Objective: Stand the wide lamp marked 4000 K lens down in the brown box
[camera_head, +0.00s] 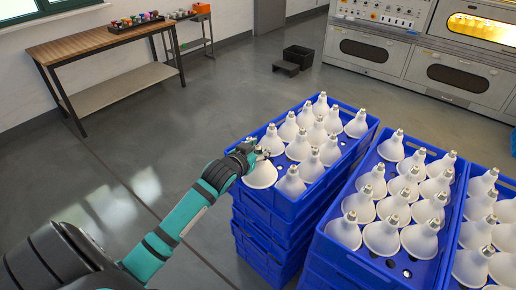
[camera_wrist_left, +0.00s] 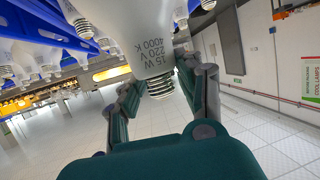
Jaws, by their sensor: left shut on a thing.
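My left gripper (camera_head: 250,150) is shut on a white wide lamp (camera_head: 262,176) at the near left corner of the left blue crate stack. In the left wrist view the lamp (camera_wrist_left: 150,40) reads 15 W, 220 V, 4000 K, and its screw base (camera_wrist_left: 161,86) sits between the gripper's fingers (camera_wrist_left: 165,90). In the head view the lamp is screw base up, with its wide lens end down. I cannot tell whether it still touches the crate. I see no brown box in either view. My right gripper is not in view.
Blue crates (camera_head: 358,262) full of similar white lamps stand at the right. A wooden bench (camera_head: 95,42) with small coloured items is at the back left. The floor at the left is clear.

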